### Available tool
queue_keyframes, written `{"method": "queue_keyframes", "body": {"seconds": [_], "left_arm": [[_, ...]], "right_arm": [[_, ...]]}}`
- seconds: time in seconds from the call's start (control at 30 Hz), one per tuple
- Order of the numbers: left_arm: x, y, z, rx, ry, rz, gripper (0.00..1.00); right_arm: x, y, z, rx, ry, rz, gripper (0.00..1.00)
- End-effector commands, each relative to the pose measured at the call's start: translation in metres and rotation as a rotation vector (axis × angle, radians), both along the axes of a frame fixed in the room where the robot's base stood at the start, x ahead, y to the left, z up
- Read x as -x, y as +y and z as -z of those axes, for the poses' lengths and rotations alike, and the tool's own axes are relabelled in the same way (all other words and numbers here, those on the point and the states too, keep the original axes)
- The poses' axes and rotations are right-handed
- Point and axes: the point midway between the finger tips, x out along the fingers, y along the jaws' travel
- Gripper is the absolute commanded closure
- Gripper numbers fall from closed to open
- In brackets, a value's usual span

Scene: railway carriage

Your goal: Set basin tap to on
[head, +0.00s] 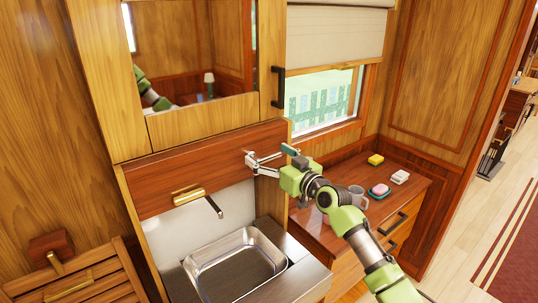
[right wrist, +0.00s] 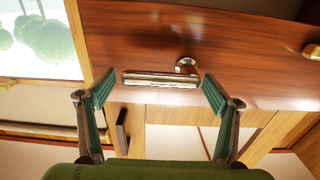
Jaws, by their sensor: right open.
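The steel basin (head: 237,266) is set in a metal counter at the bottom middle of the head view. A brass fitting with a dark spout (head: 190,196) sticks out from the wooden panel (head: 165,190) above it. A chrome lever or bar (right wrist: 160,80) on a round mount stands on the same panel in the right wrist view. My right gripper (head: 252,163) is open at the panel, right of the spout. In the right wrist view its fingers (right wrist: 158,86) stand on either side of the chrome bar; contact is not clear. My left gripper is not in view.
A mirrored cabinet (head: 195,60) with a dark handle hangs above the panel. A wooden side counter (head: 385,215) on the right holds a mug (head: 357,197), a yellow sponge (head: 376,159), a pink soap on a dish (head: 379,190) and a white block (head: 400,177).

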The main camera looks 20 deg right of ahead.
Motion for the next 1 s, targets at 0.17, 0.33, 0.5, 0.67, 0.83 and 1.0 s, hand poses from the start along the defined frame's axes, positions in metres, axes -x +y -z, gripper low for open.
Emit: {"method": "queue_keyframes", "body": {"seconds": [0.17,0.33,0.5,0.67,0.83,1.0], "left_arm": [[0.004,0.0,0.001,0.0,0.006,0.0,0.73],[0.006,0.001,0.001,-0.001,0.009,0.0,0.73],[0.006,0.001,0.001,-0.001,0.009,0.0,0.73],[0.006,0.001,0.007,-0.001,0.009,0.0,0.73],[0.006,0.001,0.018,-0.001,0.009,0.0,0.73],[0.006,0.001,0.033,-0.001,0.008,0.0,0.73]], "right_arm": [[0.0,0.0,0.0,0.0,0.0,0.0,0.2],[0.0,0.0,0.0,0.0,0.0,0.0,0.64],[0.0,0.0,0.0,0.004,-0.001,0.0,0.72],[0.0,-0.001,0.0,0.033,-0.012,0.001,0.73],[0.0,-0.002,-0.001,0.111,-0.041,0.002,0.73],[0.0,-0.003,-0.006,0.234,-0.087,0.002,0.73]]}}
